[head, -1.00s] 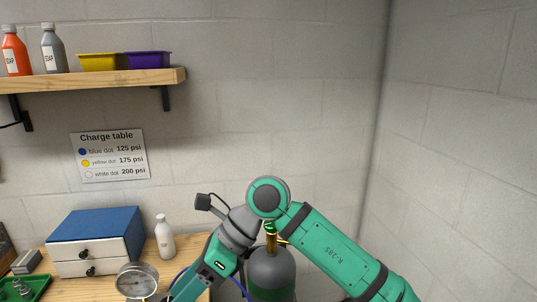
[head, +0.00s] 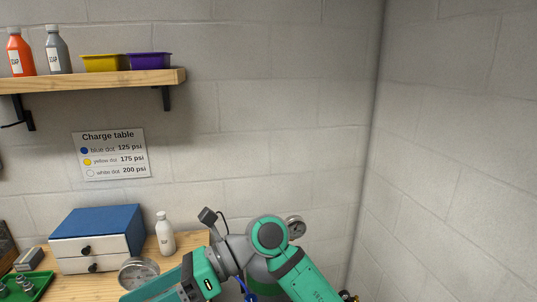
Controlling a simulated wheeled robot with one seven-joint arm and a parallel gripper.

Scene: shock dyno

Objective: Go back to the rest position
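My teal and grey arm (head: 270,236) bends in the lower middle of the head view, and one part of it reaches down to the lower left. My gripper's fingers are not visible, so I cannot see whether they hold anything. A small round gauge (head: 295,227) shows just right of the arm's bend.
A shelf (head: 120,79) is above. Walls meet at right.

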